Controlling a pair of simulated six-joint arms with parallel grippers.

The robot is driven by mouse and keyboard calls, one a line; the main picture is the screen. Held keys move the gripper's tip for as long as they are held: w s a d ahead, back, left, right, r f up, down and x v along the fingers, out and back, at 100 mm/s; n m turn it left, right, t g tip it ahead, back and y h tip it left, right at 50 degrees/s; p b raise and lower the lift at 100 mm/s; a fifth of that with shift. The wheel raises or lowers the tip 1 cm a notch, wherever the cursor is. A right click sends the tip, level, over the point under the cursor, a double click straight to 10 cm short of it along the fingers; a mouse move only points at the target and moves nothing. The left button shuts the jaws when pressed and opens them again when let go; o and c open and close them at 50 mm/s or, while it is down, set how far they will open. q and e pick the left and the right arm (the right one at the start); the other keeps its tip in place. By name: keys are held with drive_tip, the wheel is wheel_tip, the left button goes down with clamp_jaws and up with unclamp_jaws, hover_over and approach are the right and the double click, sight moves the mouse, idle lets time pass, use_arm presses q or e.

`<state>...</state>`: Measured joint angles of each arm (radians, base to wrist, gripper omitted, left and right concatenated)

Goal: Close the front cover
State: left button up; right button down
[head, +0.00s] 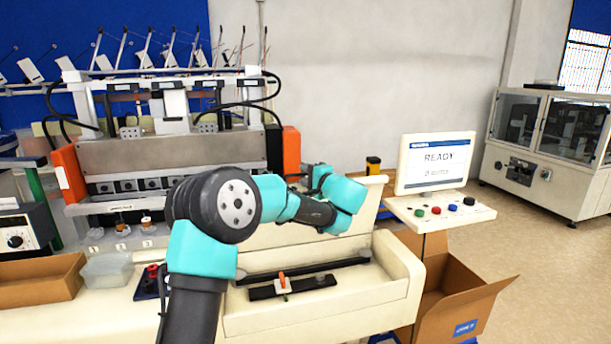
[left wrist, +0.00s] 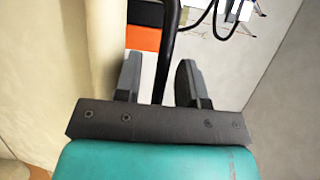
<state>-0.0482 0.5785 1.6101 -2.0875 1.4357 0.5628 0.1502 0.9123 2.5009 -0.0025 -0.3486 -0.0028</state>
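A machine with a wide grey metal front (head: 125,155) between two orange end blocks (head: 69,174) stands at the left in the head view. I cannot tell which part is the front cover. My left gripper (head: 296,176) is beside the right orange block (head: 291,150), partly hidden behind my teal wrist. In the left wrist view its two dark fingers (left wrist: 160,80) stand apart, with a black bar (left wrist: 167,45) running between them. The fingers do not look closed on the bar. The orange block (left wrist: 145,38) shows beyond them. My right gripper is out of view.
A cream bench (head: 385,275) with a black slotted strip lies in front. A screen (head: 437,163) reading READY stands above a button panel (head: 440,210). An open cardboard box (head: 455,295) is at lower right. A brown tray (head: 40,280) and clear tub (head: 107,270) sit left.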

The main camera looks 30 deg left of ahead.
use_arm(q)
drive_tip(key=shift+w+a, duration=0.1)
drive_tip(key=shift+a, duration=0.1)
drive_tip(key=shift+c, duration=0.5)
clamp_jaws()
